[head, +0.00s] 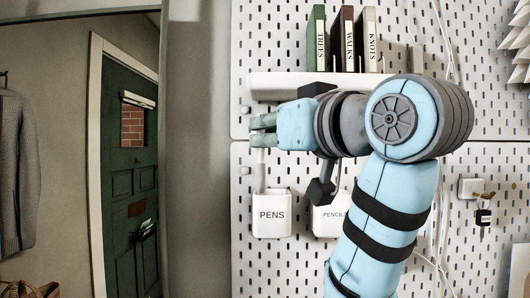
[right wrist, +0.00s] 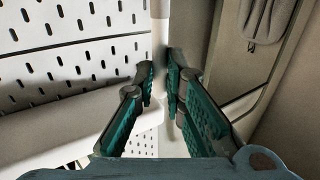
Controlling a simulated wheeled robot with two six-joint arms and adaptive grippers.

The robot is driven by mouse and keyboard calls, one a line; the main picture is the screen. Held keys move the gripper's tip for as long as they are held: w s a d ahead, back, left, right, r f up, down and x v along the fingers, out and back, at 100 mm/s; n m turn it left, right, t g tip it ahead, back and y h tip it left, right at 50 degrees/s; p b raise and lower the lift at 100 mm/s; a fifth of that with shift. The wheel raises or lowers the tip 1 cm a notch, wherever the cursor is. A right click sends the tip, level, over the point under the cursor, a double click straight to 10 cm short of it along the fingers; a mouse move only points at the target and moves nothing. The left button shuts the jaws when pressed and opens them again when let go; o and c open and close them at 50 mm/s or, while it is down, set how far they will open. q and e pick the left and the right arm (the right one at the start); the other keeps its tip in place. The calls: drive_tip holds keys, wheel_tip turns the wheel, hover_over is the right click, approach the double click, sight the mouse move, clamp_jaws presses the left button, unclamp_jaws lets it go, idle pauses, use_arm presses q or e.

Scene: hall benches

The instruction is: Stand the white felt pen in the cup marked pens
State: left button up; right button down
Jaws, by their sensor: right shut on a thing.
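My right gripper (head: 262,130) is at the pegboard, above the white cup marked PENS (head: 272,225), and points left. It is shut on the white felt pen (head: 260,165), which hangs upright below the fingers. The pen's lower end reaches the cup's rim at its left side. I cannot tell whether the tip is inside the cup. My left gripper is not in view.
A cup marked PENCILS (head: 327,226) hangs right of the pens cup, partly hidden by my arm. A white shelf (head: 275,80) with books TREES, WALKS and KNOTS (head: 347,42) is above. Keys (head: 484,212) hang at the right. A green door (head: 130,180) is left.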

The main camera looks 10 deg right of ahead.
sight(268, 159)
drive_tip(key=w+d+p, duration=0.3)
drive_tip(key=w+p, duration=0.3)
drive_tip(key=w, duration=0.5)
drive_tip(key=f+b, duration=0.4)
drive_tip(key=shift+s+a+f, duration=0.2)
drive_tip(key=shift+f, duration=0.05)
drive_tip(key=c, duration=1.6)
unclamp_jaws()
